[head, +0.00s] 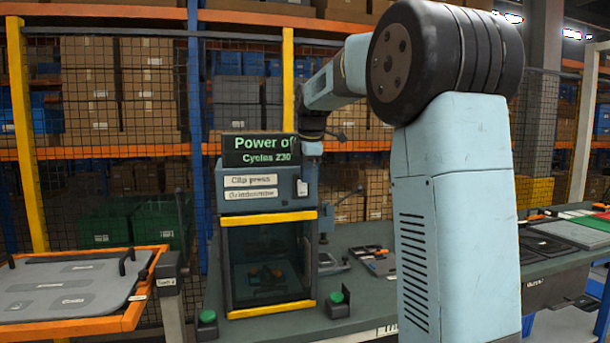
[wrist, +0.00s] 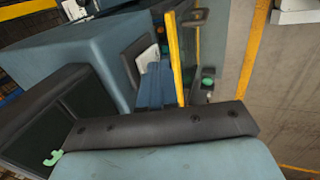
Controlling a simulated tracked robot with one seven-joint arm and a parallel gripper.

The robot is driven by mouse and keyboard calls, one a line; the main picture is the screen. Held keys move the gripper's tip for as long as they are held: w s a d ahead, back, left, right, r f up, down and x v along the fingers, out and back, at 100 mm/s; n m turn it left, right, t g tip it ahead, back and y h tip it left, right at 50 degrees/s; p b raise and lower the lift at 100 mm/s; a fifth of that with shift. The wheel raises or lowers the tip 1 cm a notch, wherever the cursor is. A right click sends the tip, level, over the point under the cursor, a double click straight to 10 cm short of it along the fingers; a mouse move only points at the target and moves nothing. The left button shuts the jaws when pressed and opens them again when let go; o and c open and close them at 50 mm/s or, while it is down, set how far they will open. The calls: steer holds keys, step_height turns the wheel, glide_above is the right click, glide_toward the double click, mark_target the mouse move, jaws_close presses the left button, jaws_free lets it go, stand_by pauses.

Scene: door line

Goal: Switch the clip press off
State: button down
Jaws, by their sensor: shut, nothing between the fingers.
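The clip press (head: 266,203) stands on the bench in the head view, with a blue-grey top housing and a yellow-edged guard. Its display (head: 260,150) reads "Power of", its end covered, above "Cycles 230". A small pale switch-like part (head: 302,187) sits at the housing's upper right. The wrist view shows the housing (wrist: 75,55) tilted, with a dark plate and pale part (wrist: 148,56) on its side. My gripper (head: 312,147) is beside the display's right edge, above the pale part; its shut fingers are hard to make out.
Green push buttons (head: 337,297) (head: 207,317) stand at the press's front corners. An orange-rimmed tray table (head: 65,327) is at left. Dark mesh fencing and loaded shelves stand behind. The bench (head: 372,235) continues right, partly hidden by my arm.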

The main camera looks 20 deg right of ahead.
steer(key=v, duration=1.1)
steer(key=shift+s+d+f, duration=0.1)
steer(key=s+a+f+m, duration=0.1)
steer(key=s+f+m, duration=0.5)
steer(key=s, duration=0.5)
steer(key=s+a+f+m+t, duration=0.1)
steer(key=s+f+m, duration=0.4)
steer(key=s+f, duration=0.4)
steer(key=s+a+f+m, duration=0.2)
steer(key=s+f+m, duration=0.4)
steer(key=s, duration=0.8)
step_height(320, 180, down, 2)
steer(key=shift+f+m, duration=0.25)
steer(key=shift+m, duration=0.05)
steer(key=c, duration=1.8)
jaws_free()
